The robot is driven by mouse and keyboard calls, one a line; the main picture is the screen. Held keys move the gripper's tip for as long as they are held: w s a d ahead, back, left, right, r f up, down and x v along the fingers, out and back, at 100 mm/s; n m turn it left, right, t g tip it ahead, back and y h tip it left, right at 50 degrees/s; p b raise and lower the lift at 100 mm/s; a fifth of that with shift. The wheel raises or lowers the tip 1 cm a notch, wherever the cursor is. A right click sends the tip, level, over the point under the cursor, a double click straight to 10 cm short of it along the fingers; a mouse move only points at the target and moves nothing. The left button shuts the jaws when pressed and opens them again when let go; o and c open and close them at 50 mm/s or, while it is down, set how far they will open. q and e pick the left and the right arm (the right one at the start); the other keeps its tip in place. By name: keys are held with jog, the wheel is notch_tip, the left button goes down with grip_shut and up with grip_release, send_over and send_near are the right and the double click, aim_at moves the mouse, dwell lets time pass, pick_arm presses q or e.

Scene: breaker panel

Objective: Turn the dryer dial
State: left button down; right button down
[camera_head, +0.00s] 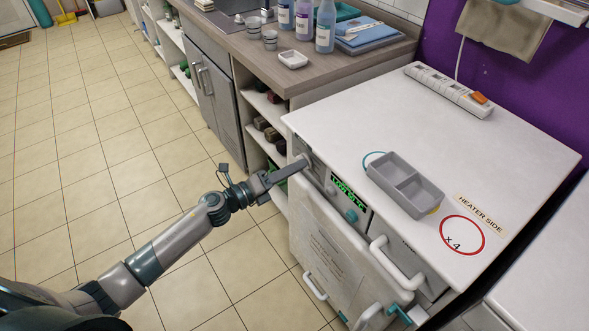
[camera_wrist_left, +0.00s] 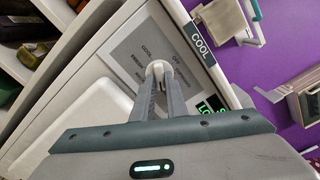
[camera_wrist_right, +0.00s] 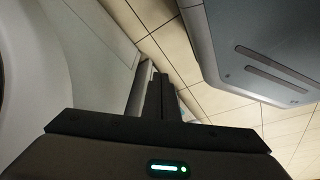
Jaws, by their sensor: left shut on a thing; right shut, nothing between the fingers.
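The dryer (camera_head: 400,112) is a white cabinet with a control panel at the left end of its front. The dryer dial (camera_wrist_left: 157,66) is a small white knob on a grey label plate (camera_wrist_left: 131,46) with printed words around it, including COOL and OFF. My left gripper (camera_wrist_left: 160,77) is shut on the dial, one finger on each side. In the head view my left gripper (camera_head: 300,163) reaches the panel and mostly hides the dial. My right gripper (camera_wrist_right: 162,85) is shut and empty, away from the dial; it is outside the head view.
White handles (camera_head: 398,262) stick out below. Open tiled floor (camera_head: 110,150) lies to the left.

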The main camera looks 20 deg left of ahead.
pick_arm(q)
jog(key=shift+f, duration=0.1)
jog(key=c, duration=1.8)
grip_release()
jog(key=shift+o, duration=0.2)
jog(key=shift+s+a, duration=0.1)
